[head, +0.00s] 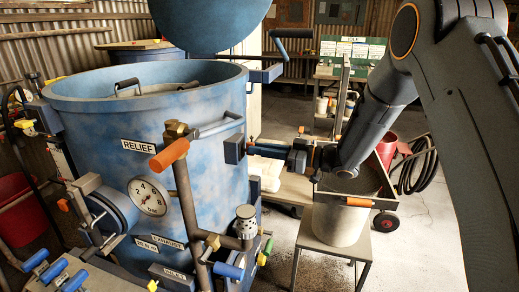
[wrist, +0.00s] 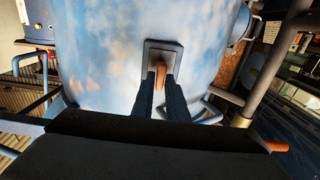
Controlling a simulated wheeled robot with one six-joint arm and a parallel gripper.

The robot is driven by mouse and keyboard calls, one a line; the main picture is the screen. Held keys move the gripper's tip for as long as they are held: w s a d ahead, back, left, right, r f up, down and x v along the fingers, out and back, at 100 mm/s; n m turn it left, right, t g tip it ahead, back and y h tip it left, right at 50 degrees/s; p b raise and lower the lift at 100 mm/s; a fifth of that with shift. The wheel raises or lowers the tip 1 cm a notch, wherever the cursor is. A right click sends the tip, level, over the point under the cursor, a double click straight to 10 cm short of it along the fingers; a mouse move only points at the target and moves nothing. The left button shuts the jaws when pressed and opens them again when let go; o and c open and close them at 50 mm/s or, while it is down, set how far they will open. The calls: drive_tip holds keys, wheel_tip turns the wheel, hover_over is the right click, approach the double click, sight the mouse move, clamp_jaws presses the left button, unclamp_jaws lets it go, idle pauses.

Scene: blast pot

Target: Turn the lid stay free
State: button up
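In the wrist view, a short orange-brown handle (wrist: 160,74) stands out from a dark square plate on the blue pot's side; I take it for the lid stay, though I cannot be sure. The two dark fingers of my gripper (wrist: 163,84) flank it, apart from each other, with their tips at its sides. Whether they press on it or leave a small gap does not show. In the head view, my gripper (head: 262,149) reaches the plate block (head: 234,149) on the pot's right side. The round blue lid (head: 210,20) is raised above the pot's open top (head: 150,100).
A pipe with an orange-handled valve (head: 170,153) and a gauge (head: 147,197) stand at the pot's front. A pale bucket (head: 338,222) on a stand is below my arm. A bent bar with a dark handle (head: 291,33) is by the lid.

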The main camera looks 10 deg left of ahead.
clamp_jaws()
drive_tip(key=shift+n+b, duration=0.3)
drive_tip(key=shift+b, duration=0.1)
drive_tip(key=n+b, duration=0.2)
drive_tip(key=b, duration=0.1)
drive_tip(key=n+b, duration=0.5)
drive_tip(key=n, duration=0.1)
drive_tip(key=shift+s+f+b, duration=0.35)
drive_tip(key=shift+b, duration=0.05)
drive_tip(key=n+b, duration=0.3)
drive_tip(key=b, duration=0.1)
drive_tip(key=n+b, duration=0.2)
drive_tip(key=b, duration=0.1)
drive_tip(key=shift+s+f+n, duration=0.15)
drive_tip(key=shift+f+n, duration=0.1)
drive_tip(key=shift+n, duration=0.05)
drive_tip(key=n+b, duration=0.3)
drive_tip(key=b, duration=0.1)
drive_tip(key=shift+n+b, duration=0.3)
drive_tip(key=shift+b, duration=0.1)
drive_tip(key=shift+s, duration=0.1)
